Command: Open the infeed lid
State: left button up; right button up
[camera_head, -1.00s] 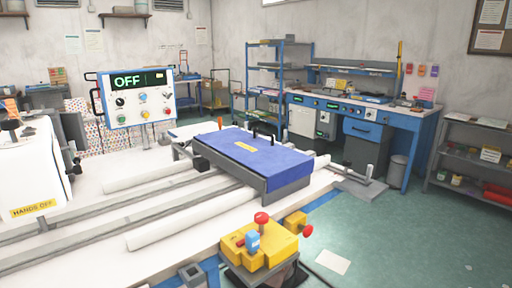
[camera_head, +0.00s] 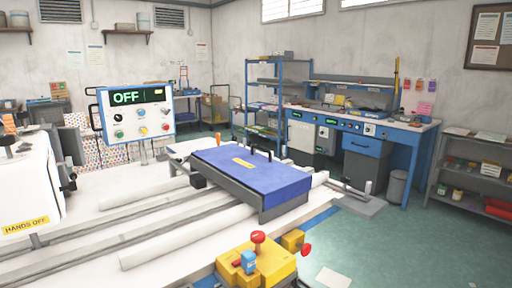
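The infeed lid (camera_head: 254,178) is a blue flat cover with a yellow label and a dark handle (camera_head: 260,149) along its far edge. It lies flat, shut, on a grey frame at the end of the white machine bed. Neither of my grippers shows in the head view.
A control panel (camera_head: 136,114) reading OFF stands behind the bed at left. A yellow control box (camera_head: 258,265) with a red button and blue switch stands in front. A blue workbench (camera_head: 362,140) and a grey shelf (camera_head: 475,170) stand at the back right.

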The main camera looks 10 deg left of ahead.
aim_at(279, 182)
jog(key=i+l+u, duration=0.1)
jog(key=l, duration=0.25)
jog(key=i+l+u, duration=0.25)
jog(key=i+l, duration=0.15)
jog(key=l, duration=0.3)
jog(key=i+l+u, duration=0.15)
jog(key=l, duration=0.2)
